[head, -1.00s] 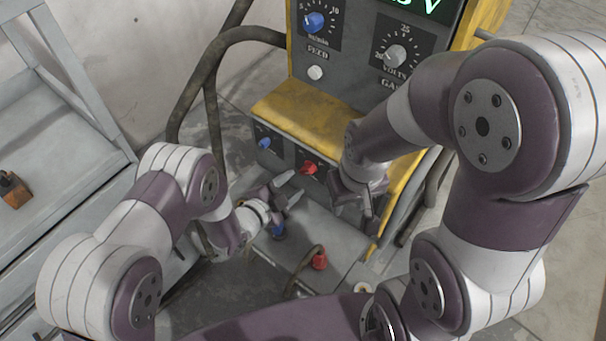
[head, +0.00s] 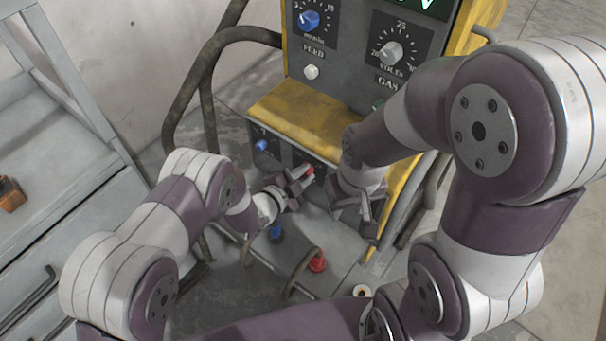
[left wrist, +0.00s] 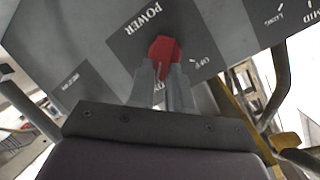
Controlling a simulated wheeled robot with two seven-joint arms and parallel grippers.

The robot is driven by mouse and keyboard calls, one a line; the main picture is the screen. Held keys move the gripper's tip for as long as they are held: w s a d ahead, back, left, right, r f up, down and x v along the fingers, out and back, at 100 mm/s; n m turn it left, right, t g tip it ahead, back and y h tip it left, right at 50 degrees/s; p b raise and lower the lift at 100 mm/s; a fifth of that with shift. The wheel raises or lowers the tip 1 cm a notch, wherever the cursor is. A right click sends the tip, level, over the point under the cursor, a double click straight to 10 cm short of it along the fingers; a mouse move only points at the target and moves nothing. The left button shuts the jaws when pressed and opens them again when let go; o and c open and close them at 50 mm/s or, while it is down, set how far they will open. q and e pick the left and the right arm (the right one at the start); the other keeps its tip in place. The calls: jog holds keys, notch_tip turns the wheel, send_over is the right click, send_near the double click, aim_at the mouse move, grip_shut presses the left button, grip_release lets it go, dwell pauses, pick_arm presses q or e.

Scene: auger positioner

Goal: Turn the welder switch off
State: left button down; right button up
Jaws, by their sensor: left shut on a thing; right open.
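The welder (head: 340,132) is a grey and yellow machine with knobs and a lit green display. Its red switch (head: 307,172) sits on the lower front panel. In the left wrist view the red switch (left wrist: 164,52) is on a dark plate marked POWER, with OFF lettering at its right. My left gripper (head: 300,181) is at the red switch, its fingers shut on it; the fingers hide the switch's lower part. My right gripper (head: 358,208) is open and empty, to the right of the switch in front of the lower panel.
A blue knob (head: 262,145) is left of the switch. Below are a blue connector (head: 276,232) and a red connector (head: 317,262) with a cable. A grey shelf unit (head: 75,215) stands at the left.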

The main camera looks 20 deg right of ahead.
pick_arm(q)
jog(key=n+g+h+b, duration=0.1)
jog(key=n, duration=0.4)
jog(key=w+a+n+h+b, duration=0.1)
jog(key=n+h, duration=0.1)
jog(key=n, duration=0.2)
jog(key=w+a+n+g+h+b, duration=0.1)
jog(key=n+h, duration=0.1)
jog(key=n, duration=0.3)
jog(key=shift+w+f+n+g+b, duration=0.1)
jog(key=shift+f+n+g+b, duration=0.2)
jog(key=shift+f+b, duration=0.1)
dwell(0.6)
jog(key=c, duration=1.1)
grip_release()
jog(key=shift+o, duration=0.2)
